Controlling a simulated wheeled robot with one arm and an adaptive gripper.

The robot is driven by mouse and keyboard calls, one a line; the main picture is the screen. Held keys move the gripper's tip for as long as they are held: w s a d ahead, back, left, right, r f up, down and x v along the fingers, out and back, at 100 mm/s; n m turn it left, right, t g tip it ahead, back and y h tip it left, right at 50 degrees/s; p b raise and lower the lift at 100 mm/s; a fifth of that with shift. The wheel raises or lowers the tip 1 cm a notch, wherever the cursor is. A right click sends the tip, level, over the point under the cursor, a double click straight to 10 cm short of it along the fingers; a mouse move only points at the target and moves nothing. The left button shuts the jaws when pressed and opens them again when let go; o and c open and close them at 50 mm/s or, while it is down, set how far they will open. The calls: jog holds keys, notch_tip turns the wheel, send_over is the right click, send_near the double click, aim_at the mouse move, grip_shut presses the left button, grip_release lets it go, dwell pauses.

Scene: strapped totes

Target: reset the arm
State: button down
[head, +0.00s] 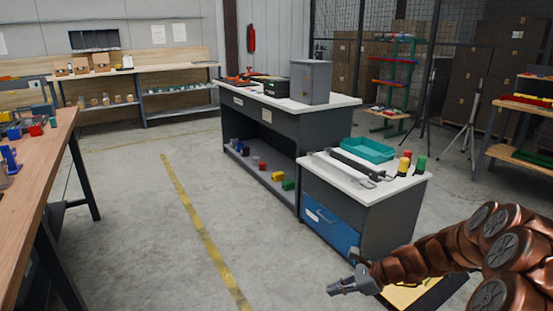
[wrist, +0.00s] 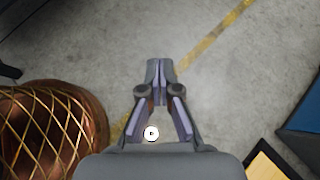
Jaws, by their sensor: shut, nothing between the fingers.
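My gripper (head: 344,287) hangs low over the grey floor at the end of my copper-coloured arm, in the lower right of the head view. In the wrist view my gripper (wrist: 160,68) is shut, its fingertips together with nothing between them. Bare floor and part of a yellow line show beyond it. The gripper is in front of a low cabinet with a blue drawer (head: 331,226) and touches nothing that I can see.
The low cabinet's white top (head: 320,171) holds a teal tray (head: 368,150) and several small coloured objects. A wooden bench (head: 38,172) stands at the left. A longer dark workbench (head: 270,125) stands behind. The floor along the yellow line (head: 200,225) is clear.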

jog(key=s+a+r+n+g+h+p, duration=0.1)
jog(key=s+a+r+n+p, duration=0.1)
jog(key=s+r+n+p, duration=0.35)
jog(key=s+a+r+n+g+h+p, duration=0.1)
jog(key=s+a+r+n+g+p, duration=0.15)
jog(key=s+r, duration=0.6)
jog(key=s+a+r+n+g+h+p, duration=0.1)
jog(key=s+a+r+n+h+p, duration=0.2)
jog(key=r, duration=0.6)
jog(key=s+d+r+n+h+p, duration=0.2)
jog(key=s+d+r+n+p, duration=0.2)
jog(key=s, duration=0.5)
jog(key=s+d+r+n+h+p, duration=0.3)
jog(key=s+d+r+n+p, duration=0.2)
jog(key=s+r+p, duration=0.2)
jog(key=s+r, duration=0.2)
jog(key=s, duration=0.1)
jog(key=shift+s+d+r+p, duration=0.2)
jog(key=shift+s+r+p, duration=0.05)
jog(key=shift+r+p, duration=0.05)
jog(key=c, duration=1.9)
grip_release()
